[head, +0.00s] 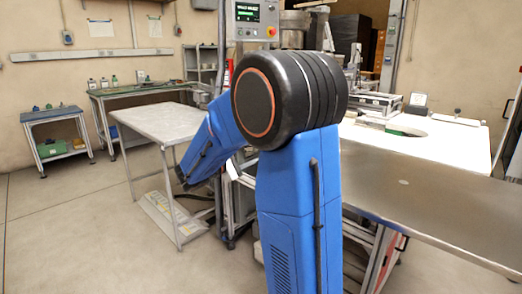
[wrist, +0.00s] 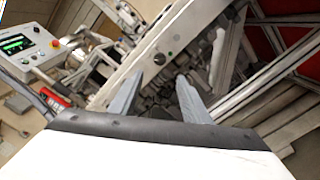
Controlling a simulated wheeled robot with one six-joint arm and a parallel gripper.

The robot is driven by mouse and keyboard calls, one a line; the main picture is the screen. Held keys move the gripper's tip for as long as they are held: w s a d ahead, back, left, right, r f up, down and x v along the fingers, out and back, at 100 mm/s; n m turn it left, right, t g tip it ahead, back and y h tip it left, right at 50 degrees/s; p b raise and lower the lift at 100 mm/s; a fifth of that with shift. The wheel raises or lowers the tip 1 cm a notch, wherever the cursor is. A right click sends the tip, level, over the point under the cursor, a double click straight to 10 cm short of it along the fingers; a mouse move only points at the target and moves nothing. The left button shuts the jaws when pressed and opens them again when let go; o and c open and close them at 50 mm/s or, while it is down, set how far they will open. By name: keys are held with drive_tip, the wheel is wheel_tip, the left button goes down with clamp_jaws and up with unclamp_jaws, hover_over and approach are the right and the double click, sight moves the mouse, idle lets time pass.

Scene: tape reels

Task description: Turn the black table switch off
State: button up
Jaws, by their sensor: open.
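In the wrist view a small round black knob (wrist: 159,59), which looks like the black table switch, sits on a long pale beam (wrist: 128,76). It is too small to tell which way it is turned. My gripper (wrist: 171,75) is open, its two grey fingers apart with nothing held between them. The fingertips point towards the beam, and the knob shows just beyond and slightly left of the gap between them. I cannot tell how far away it is. In the head view my blue arm hides the gripper, and I cannot make out the knob.
A control panel (head: 257,20) with a green screen and a red button stands behind my arm; it also shows in the wrist view (wrist: 25,45). A long grey-brown worktop (head: 440,190) is at right, a pale table (head: 160,122) at left. Floor is open at lower left.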

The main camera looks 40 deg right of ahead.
drive_tip(key=shift+s+a, duration=0.2)
drive_tip(key=shift+a, duration=2.25)
drive_tip(key=s+a+f+m+g+y, duration=0.1)
drive_tip(key=s+a+f+m+y, duration=0.2)
drive_tip(key=s, duration=0.6)
drive_tip(key=s+a+f+m+y, duration=0.15)
drive_tip(key=s+f+y, duration=0.3)
drive_tip(key=s, duration=0.45)
drive_tip(key=s+a+f+m+t+y, duration=0.1)
drive_tip(key=s+a+f+t+y, duration=0.1)
drive_tip(key=s+a+y, duration=0.3)
drive_tip(key=s+a+f+m+t+y, duration=0.2)
drive_tip(key=s+a+y, duration=0.3)
drive_tip(key=a, duration=0.9)
drive_tip(key=shift+s+a+f+t, duration=0.25)
drive_tip(key=shift+f+t, duration=0.05)
drive_tip(key=shift+f, duration=0.05)
drive_tip(key=shift+m+y, duration=0.25)
